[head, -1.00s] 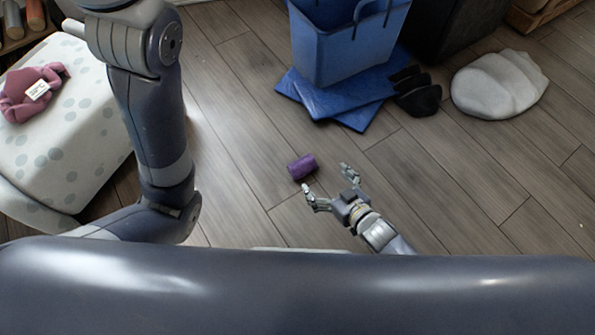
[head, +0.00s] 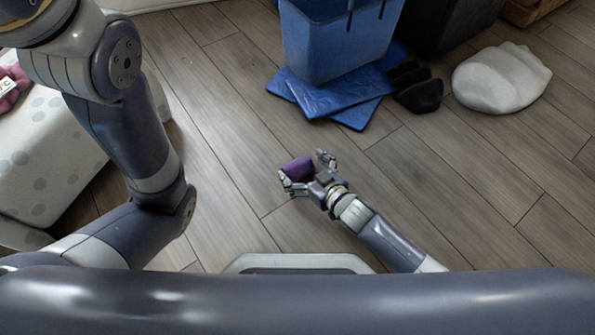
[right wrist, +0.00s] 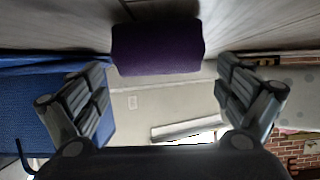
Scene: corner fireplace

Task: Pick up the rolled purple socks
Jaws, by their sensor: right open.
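The rolled purple socks (head: 297,168) lie on the wooden floor in the head view, a small purple roll. My right gripper (head: 307,172) is down by the floor with its open fingers on either side of the near part of the roll. In the right wrist view the socks (right wrist: 157,46) show at the top middle, ahead of and between the two spread fingers (right wrist: 160,95), with a gap on each side. My left arm crosses the left of the head view, but its gripper is out of the picture.
A blue bin (head: 338,40) stands on blue folded pieces (head: 330,97) behind the socks. Dark slippers (head: 419,92) and a white cushion-like thing (head: 500,78) lie to the right. A spotted ottoman (head: 40,150) is at left. The floor around the socks is clear.

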